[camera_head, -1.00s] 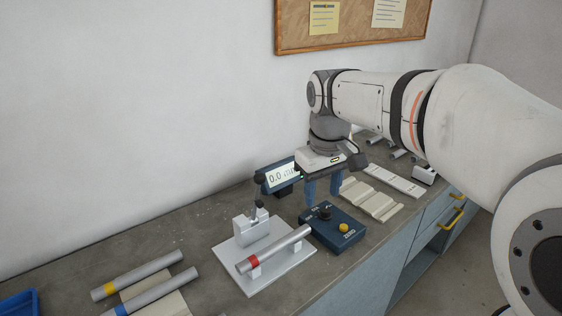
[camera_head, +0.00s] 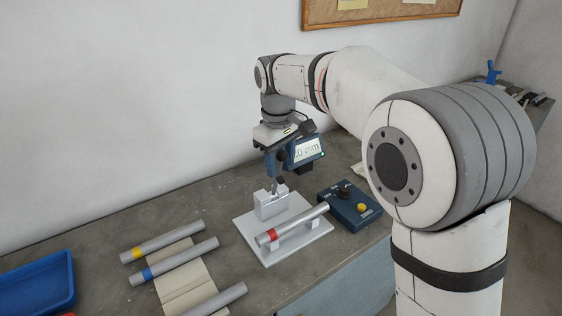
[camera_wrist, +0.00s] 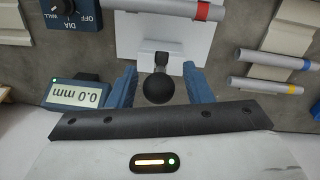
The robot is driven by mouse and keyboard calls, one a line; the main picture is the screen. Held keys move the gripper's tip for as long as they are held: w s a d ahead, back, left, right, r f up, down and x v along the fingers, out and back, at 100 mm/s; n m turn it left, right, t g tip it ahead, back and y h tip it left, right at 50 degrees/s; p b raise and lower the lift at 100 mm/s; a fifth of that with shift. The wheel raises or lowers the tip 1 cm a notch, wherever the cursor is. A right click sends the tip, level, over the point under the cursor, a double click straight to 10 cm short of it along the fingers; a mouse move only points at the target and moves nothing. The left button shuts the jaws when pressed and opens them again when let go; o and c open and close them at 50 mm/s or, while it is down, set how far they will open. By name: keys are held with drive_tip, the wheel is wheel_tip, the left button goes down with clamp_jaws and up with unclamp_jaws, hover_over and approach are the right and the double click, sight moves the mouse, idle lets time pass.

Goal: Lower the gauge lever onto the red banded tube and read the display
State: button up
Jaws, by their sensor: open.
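The red banded tube (camera_head: 291,225) lies across supports on the white gauge plate (camera_head: 322,245), on the near side of the gauge block (camera_head: 268,204). The gauge lever ends in a black ball knob (camera_wrist: 159,88), which sits between the two blue fingers of my gripper (camera_wrist: 158,85) in the wrist view. My gripper is open, with gaps on both sides of the knob. In the head view my gripper (camera_head: 273,165) hangs above the gauge block and partly hides the lever. The display (camera_wrist: 82,95) reads 0.0 mm in the wrist view.
A dark blue control box (camera_head: 350,206) with a dial and a yellow ZERO button stands right of the plate. Yellow-banded (camera_head: 163,241) and blue-banded (camera_head: 175,261) tubes lie on a holder at left, beside a blue tray (camera_head: 38,284). Another tube (camera_head: 218,300) lies nearer.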

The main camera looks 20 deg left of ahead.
drive_tip(key=shift+f, duration=0.25)
drive_tip(key=c, duration=0.7)
drive_tip(key=shift+s+f+b, duration=0.1)
drive_tip(key=shift+f+b, duration=0.05)
drive_tip(key=shift+b, duration=0.3)
